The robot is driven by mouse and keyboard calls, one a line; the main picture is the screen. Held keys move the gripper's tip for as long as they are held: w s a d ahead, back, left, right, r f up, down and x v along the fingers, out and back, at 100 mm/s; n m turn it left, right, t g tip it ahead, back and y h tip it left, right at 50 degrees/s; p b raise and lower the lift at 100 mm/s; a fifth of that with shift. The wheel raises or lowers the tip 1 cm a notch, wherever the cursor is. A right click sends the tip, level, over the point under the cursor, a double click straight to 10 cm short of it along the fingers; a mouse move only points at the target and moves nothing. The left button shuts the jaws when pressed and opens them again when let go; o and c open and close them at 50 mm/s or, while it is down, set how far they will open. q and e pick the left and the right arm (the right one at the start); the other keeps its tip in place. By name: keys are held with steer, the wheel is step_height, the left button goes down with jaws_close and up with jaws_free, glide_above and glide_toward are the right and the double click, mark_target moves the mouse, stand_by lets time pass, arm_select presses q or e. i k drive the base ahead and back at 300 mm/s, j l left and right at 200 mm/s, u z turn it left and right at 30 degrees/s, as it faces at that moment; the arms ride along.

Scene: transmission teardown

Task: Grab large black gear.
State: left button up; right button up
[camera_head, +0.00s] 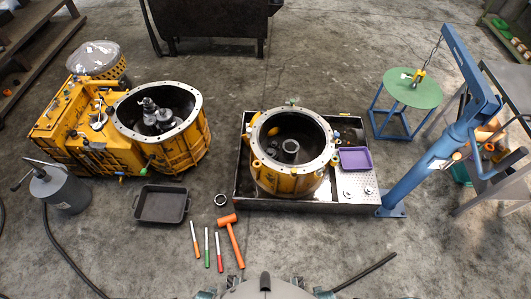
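No separate large black gear stands out clearly. The yellow round housing (285,181) in the middle has a dark interior with a small grey ring-shaped part (291,146) inside. The larger yellow gearbox (184,150) at the left has an open round mouth, with dark grey shafts and gear-like parts (150,112) in it. I cannot tell whether any of these is the large black gear. Only small bits of my own body show at the bottom edge. Neither of my grippers can be made out.
The middle housing stands in a metal tray (270,203) with a purple bin (356,158). An empty black tray (161,205), a metal ring (221,199), an orange hammer (232,238) and several coloured-handled tools lie on the floor. A blue crane (440,155) and green round table (413,87) stand right.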

mark_target(271, 153)
steer(key=l+u, duration=0.15)
steer(key=u, duration=0.2)
steer(key=i+l+u, duration=0.1)
steer(key=l+u, duration=0.25)
steer(key=u, duration=0.35)
steer(key=l+z, duration=0.1)
steer(key=l, duration=0.5)
steer(key=i, duration=0.05)
